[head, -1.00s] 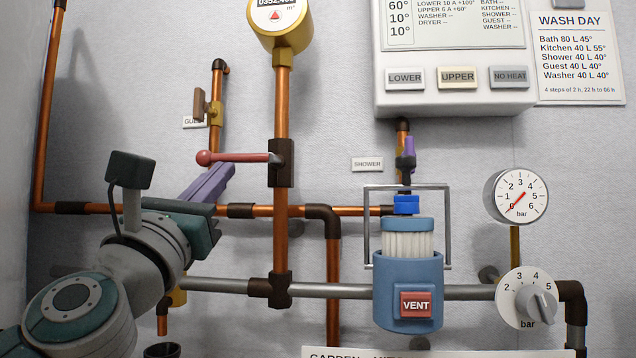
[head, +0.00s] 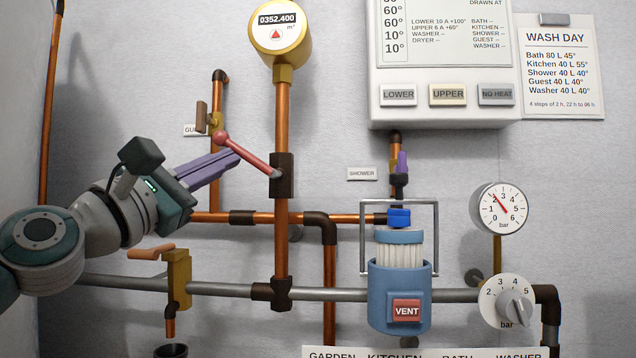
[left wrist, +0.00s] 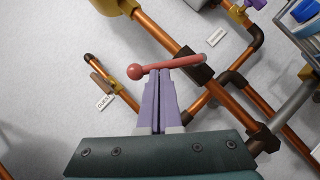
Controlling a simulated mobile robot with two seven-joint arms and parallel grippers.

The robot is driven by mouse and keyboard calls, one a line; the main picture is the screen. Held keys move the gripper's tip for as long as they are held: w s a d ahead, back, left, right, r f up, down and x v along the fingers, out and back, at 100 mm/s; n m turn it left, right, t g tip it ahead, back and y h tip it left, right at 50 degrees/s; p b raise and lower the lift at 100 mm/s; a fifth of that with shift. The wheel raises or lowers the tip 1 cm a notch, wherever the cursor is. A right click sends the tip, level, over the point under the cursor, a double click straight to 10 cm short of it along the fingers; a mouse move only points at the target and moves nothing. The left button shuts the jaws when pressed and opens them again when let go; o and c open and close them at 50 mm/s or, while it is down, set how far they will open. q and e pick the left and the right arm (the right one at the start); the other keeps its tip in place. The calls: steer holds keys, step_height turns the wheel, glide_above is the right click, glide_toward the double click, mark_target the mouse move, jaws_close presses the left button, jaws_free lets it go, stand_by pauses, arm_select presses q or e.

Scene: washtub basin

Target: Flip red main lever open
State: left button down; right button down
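The red main lever (head: 247,155) slopes up and to the left from its dark valve body (head: 282,175) on the vertical copper pipe, with its round knob at the upper left end. It also shows in the left wrist view (left wrist: 168,66). My left gripper (head: 236,157) has its purple fingers pressed together with nothing between them. Their tips are at the underside of the lever, close behind the knob, and appear to touch it; the left wrist view shows the fingertips (left wrist: 160,72) just below the lever bar. My right gripper is out of view.
A brass valve with an orange handle (head: 152,252) is below my left arm. The guest valve (head: 203,117) is just above the lever's knob. A yellow water meter (head: 281,32) tops the pipe. The pressure gauge (head: 499,208) reads about 2 bar. The blue filter (head: 399,292) stands right.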

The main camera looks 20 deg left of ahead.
arm_select(q)
steer(key=shift+w+d+r+m+g+h+p, duration=0.15)
steer(key=shift+d+r+m+g+h+p, duration=0.55)
steer(key=shift+m+p, duration=1.6)
steer(key=shift+w+d+r+m+g+y+p, duration=0.3)
steer(key=shift+r+m+g+p, duration=0.8)
steer(key=shift+p, duration=1.9)
steer(key=shift+d+r+m+g+h+p, duration=0.55)
steer(key=shift+m+g+p, duration=0.65)
steer(key=shift+m+p, duration=1.3)
steer(key=shift+d+f, duration=0.1)
steer(key=shift+f, duration=0.05)
steer(key=shift+n, duration=0.3)
steer(key=p+v, duration=0.1)
steer(key=v, duration=0.6)
steer(key=shift+s, duration=0.25)
